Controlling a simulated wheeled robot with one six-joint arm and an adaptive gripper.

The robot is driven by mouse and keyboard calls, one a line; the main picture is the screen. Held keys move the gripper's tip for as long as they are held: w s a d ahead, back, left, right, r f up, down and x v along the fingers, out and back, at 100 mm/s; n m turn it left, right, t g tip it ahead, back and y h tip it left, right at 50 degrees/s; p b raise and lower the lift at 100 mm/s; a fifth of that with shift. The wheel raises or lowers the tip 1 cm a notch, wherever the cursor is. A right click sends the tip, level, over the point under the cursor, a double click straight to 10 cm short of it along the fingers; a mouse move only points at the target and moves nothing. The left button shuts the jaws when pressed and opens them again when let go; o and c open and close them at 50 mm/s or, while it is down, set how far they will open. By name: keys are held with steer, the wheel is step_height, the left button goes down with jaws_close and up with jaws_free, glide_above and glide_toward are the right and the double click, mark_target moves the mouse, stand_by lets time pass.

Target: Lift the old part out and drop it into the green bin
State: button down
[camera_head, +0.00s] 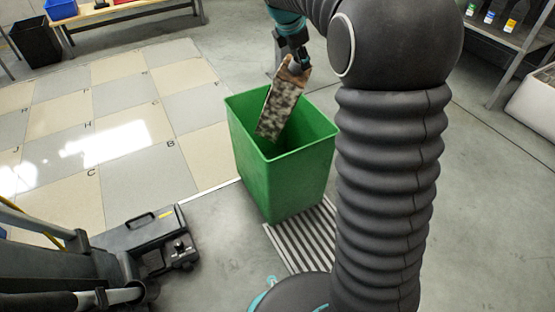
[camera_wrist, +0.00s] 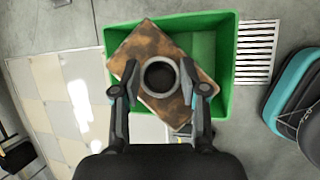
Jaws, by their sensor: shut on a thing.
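The old part (camera_head: 281,101) is a worn brown and grey mottled slab, held tilted over the mouth of the green bin (camera_head: 289,187). Its lower end hangs at or just below the rim level. In the wrist view the part (camera_wrist: 143,47) is rusty brown with a dark round opening in a grey ring, and the bin (camera_wrist: 226,80) lies beneath it. My gripper (camera_wrist: 161,91) is shut on the part, one finger on each side of the ring.
The bin stands on the grey floor by a striped floor grating (camera_head: 306,240). A black machine (camera_head: 150,245) stands at lower left. Pale lettered floor tiles (camera_head: 100,130) lie to the left. A bench with a blue bin (camera_head: 61,9) and a dark bin (camera_head: 36,40) are at upper left.

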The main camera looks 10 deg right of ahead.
steer(key=shift+f, duration=0.1)
steer(key=c, duration=0.5)
jaws_free()
steer(key=shift+c, duration=0.2)
steer(key=shift+f, duration=0.15)
steer(key=v, duration=1.2)
